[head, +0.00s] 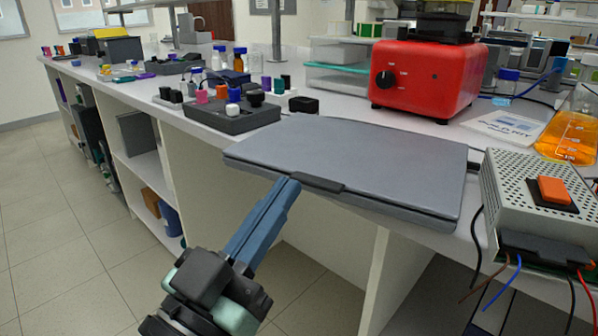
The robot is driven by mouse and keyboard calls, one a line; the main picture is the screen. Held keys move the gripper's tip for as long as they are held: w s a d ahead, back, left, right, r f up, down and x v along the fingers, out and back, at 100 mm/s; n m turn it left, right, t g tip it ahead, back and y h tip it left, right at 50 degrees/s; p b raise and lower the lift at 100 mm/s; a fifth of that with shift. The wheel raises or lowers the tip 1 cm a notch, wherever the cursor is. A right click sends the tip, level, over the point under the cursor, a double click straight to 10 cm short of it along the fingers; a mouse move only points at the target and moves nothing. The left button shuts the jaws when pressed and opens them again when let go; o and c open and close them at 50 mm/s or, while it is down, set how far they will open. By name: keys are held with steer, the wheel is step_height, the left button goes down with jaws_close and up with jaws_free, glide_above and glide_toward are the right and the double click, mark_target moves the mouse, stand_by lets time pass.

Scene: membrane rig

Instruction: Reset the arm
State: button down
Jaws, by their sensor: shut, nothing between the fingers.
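My gripper (285,187) reaches up from the lower middle of the head view. Its two blue-grey fingers lie together, with nothing visible between them. The fingertips are at the front edge of a closed grey flat case (360,165), near its dark front latch or handle (318,184). I cannot tell whether the fingertips touch it. The case lies on the white bench and its front edge sticks out a little over the bench edge.
A red device with a knob (425,80) stands behind the case. A perforated metal power box (530,200) with an orange switch and loose wires is at right. A flask of orange liquid (570,135) stands behind it. A dark rack with coloured caps (232,115) is at left. Open floor (70,240) lies left.

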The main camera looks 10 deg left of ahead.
steer(key=s+d+r+n+t+y, duration=0.2)
steer(key=s+d+r+t+y, duration=0.15)
steer(key=r, duration=0.65)
steer(key=s+d+r+n+t+y, duration=0.3)
steer(key=r+t+y, duration=0.15)
steer(key=r, duration=0.65)
step_height(320, 180, up, 37)
steer(key=y+p, duration=0.1)
steer(key=p, duration=3.6)
steer(key=shift+w+a+g+p, duration=0.35)
steer(key=shift+g, duration=0.05)
